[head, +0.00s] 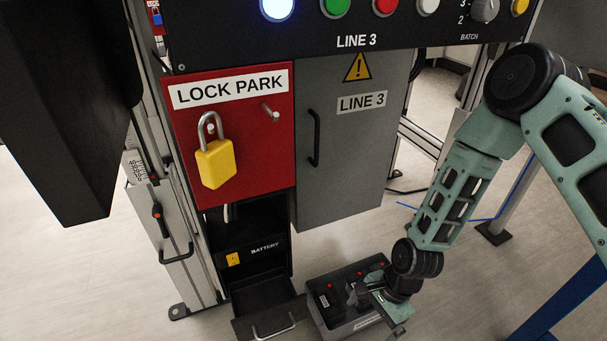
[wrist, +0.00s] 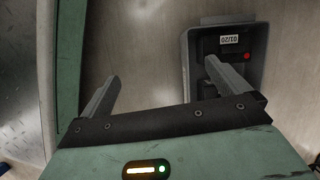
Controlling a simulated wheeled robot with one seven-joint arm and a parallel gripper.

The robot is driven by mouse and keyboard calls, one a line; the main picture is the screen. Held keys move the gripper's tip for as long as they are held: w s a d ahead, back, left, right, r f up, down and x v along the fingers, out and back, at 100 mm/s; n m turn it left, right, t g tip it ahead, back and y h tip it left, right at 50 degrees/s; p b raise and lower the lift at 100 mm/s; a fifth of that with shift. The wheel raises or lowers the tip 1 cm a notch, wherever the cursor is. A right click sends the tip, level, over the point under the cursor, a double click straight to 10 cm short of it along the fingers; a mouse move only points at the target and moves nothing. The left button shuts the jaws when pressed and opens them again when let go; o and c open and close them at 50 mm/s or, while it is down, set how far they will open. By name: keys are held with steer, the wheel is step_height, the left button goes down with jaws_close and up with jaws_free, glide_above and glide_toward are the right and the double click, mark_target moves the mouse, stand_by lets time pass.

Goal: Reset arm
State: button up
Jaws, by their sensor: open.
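My green arm comes in from the right in the head view and reaches down. My gripper (head: 378,301) is low, over or beside a grey bin (head: 316,319). In the wrist view my gripper (wrist: 161,74) has its two dark fingers wide apart, with bare floor between them and nothing held. The right finger overlaps the bin (wrist: 188,70), which holds a black block (wrist: 240,65) with a white "01/20" label and a red dot. From these views I cannot tell whether the finger touches it.
A red LOCK PARK board (head: 245,150) carries a yellow padlock (head: 216,163) on a peg. A grey LINE 3 cabinet door (head: 345,160) is closed. Below is a black BATTERY bay (head: 265,262) with a tray (head: 268,318) pulled out. Blue posts (head: 560,300) stand right.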

steer(key=w+d+r+n+t+h, duration=0.1)
steer(key=w+d+r+n, duration=0.2)
steer(key=d+r, duration=0.35)
steer(key=w+d+r+n+t+h, duration=0.15)
steer(key=d+r+n, duration=0.25)
steer(key=r, duration=0.6)
steer(key=s+d+r+n+t+h, duration=0.1)
steer(key=s+d+r+n, duration=0.15)
steer(key=r, duration=0.55)
steer(key=s+d+r+n+t, duration=0.1)
steer(key=s+d+r+n, duration=0.2)
steer(key=r, duration=0.5)
steer(key=s+a+r+n+g+p, duration=0.1)
steer(key=s+a+r+n+p, duration=0.4)
steer(key=a, duration=0.3)
steer(key=s+a+r+n+g+p, duration=0.2)
steer(key=s+a+r+p, duration=0.15)
steer(key=s+a, duration=0.4)
step_height(320, 180, up, 38)
steer(key=a+p, duration=0.1)
steer(key=p, duration=3.5)
steer(key=shift+w+a+p, duration=0.25)
steer(key=shift+w+p, duration=0.1)
steer(key=shift+p, duration=0.05)
